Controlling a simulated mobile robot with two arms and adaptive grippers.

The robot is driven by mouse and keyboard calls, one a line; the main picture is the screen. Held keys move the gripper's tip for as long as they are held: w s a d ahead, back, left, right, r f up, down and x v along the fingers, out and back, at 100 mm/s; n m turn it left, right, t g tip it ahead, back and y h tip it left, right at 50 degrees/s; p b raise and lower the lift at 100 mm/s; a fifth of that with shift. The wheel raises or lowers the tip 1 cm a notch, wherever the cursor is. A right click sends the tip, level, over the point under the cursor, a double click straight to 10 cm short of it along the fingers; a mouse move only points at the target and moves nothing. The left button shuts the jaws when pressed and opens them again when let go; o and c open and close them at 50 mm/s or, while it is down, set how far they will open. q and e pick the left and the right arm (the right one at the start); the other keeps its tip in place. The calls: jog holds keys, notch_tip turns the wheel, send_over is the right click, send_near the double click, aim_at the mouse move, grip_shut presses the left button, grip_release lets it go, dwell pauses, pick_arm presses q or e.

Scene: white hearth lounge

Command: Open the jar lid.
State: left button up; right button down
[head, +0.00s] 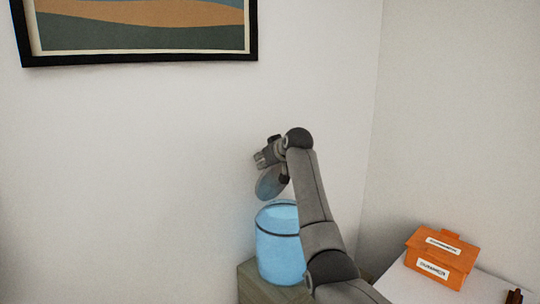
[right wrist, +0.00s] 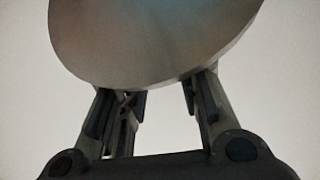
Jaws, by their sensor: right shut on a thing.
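A blue translucent jar (head: 281,255) with a dark band near its top stands upright on a wooden surface in the head view. Its top is uncovered. The round jar lid (head: 270,184) hangs tilted above the jar, apart from it. My right gripper (head: 273,168) is shut on the lid by its edge. In the right wrist view the lid (right wrist: 155,35) fills the upper middle, between and beyond the fingertips of my right gripper (right wrist: 165,88). My left gripper is not in view.
The wooden stand (head: 262,290) under the jar is near the white wall. To the right, an orange box (head: 441,260) with labels sits on a white surface (head: 404,287), with a small dark red object (head: 514,297) at its edge. A framed picture (head: 140,58) hangs above.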

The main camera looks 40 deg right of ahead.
jog(key=shift+w+a+f, duration=0.1)
jog(key=shift+a+f, duration=0.1)
jog(key=shift+f, duration=0.3)
jog(key=shift+a+f, duration=0.15)
jog(key=shift+f, duration=0.35)
jog(key=c, duration=1.3)
grip_release()
jog(key=shift+c, duration=0.2)
jog(key=shift+o, duration=1.3)
jog(key=shift+a, duration=0.1)
jog(key=shift+a+r, duration=0.1)
jog(key=shift+a, duration=0.05)
jog(key=shift+v, duration=0.85)
jog(key=r+v, duration=0.1)
jog(key=v, duration=1)
jog(key=shift+w+d, duration=0.25)
jog(key=shift+w, duration=0.05)
jog(key=shift+r, duration=0.15)
